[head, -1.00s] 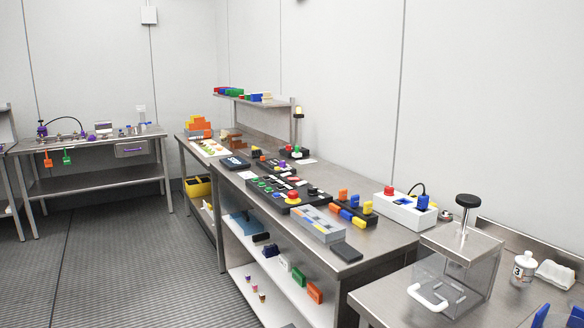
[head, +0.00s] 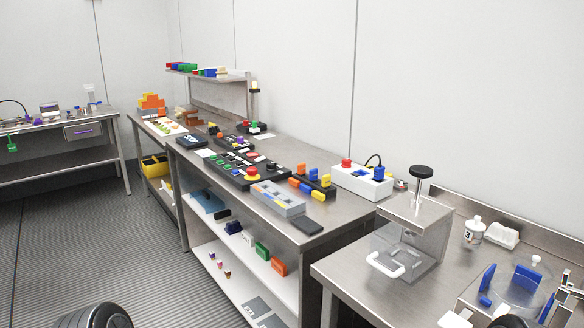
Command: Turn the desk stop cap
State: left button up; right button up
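A second red cap (head: 346,162) stands on a white box (head: 362,181) farther right on that bench. I cannot tell from the picture which of them is the desk stop cap. Neither gripper shows. Only dark rounded parts, probably of my arms, come in at the bottom edge, well apart from both caps.
A clear box with a black knob (head: 421,172) stands on the right bench (head: 335,268). The floor at left (head: 70,235) is clear.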

aim_at(251, 170)
jog(key=i+j+z, duration=0.15)
jog(key=z, duration=0.25)
jog(key=i+j+z, duration=0.1)
jog(key=j+z, duration=0.6)
jog(key=z, duration=0.15)
jog(key=j+z, duration=0.25)
jog(key=j, duration=1.15)
jog(key=j+z, duration=0.2)
jog(key=j, duration=1.25)
jog(key=k, duration=0.05)
